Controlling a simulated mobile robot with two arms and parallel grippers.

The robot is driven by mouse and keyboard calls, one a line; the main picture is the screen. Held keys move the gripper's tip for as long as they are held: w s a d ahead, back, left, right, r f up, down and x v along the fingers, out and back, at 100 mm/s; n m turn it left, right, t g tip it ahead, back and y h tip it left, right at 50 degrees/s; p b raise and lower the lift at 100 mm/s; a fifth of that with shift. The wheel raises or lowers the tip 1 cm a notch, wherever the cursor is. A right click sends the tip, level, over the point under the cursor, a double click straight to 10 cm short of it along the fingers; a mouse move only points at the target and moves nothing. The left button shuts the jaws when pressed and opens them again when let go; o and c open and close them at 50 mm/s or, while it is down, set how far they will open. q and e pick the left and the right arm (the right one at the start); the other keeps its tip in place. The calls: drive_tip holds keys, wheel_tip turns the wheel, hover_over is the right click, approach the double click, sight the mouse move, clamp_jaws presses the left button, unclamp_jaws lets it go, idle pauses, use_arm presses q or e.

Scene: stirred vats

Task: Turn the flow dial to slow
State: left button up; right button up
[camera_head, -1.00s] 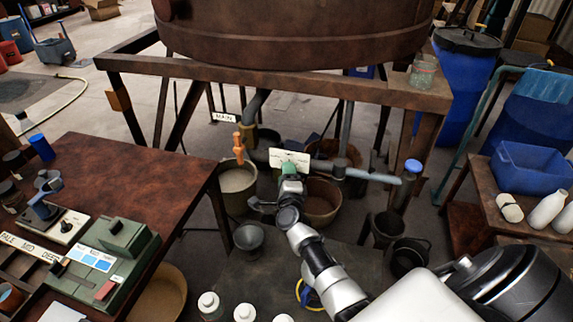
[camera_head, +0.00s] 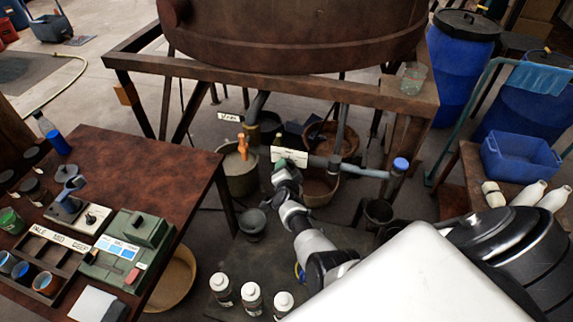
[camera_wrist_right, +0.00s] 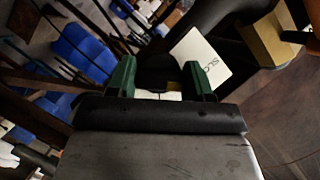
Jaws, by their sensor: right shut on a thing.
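The flow dial shows in the right wrist view as a dark round knob (camera_wrist_right: 158,72) between my fingers, largely hidden by them. Beside it is a white plate (camera_wrist_right: 201,58) with partly readable lettering that seems to begin "SLO". In the head view this white plate (camera_head: 290,156) sits on the pipe under the big vat. My right gripper (camera_head: 282,166) reaches it from below. In the right wrist view my right gripper (camera_wrist_right: 160,82) has its green fingers shut on the dial, one on each side. The dial's pointer is not readable. My left gripper is not in view.
An orange valve handle (camera_head: 242,146) by the MAIN sign (camera_head: 229,117) stands left of the plate. A blue-capped pipe end (camera_head: 400,165) is to its right. Buckets (camera_head: 240,176) stand below. White-capped bottles (camera_head: 251,294) stand near my forearm. A brown table (camera_head: 130,165) fills the left.

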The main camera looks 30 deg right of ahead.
drive_tip(key=shift+n+g+p, duration=0.3)
drive_tip(key=shift+n+p, duration=0.15)
drive_tip(key=shift+n, duration=0.05)
idle(0.3)
drive_tip(key=o, duration=0.9)
drive_tip(key=shift+o, duration=0.2)
drive_tip(key=p+v, duration=0.8)
drive_tip(key=v, duration=0.2)
drive_tip(key=shift+s+a, duration=0.3)
drive_tip(key=shift+a, duration=0.05)
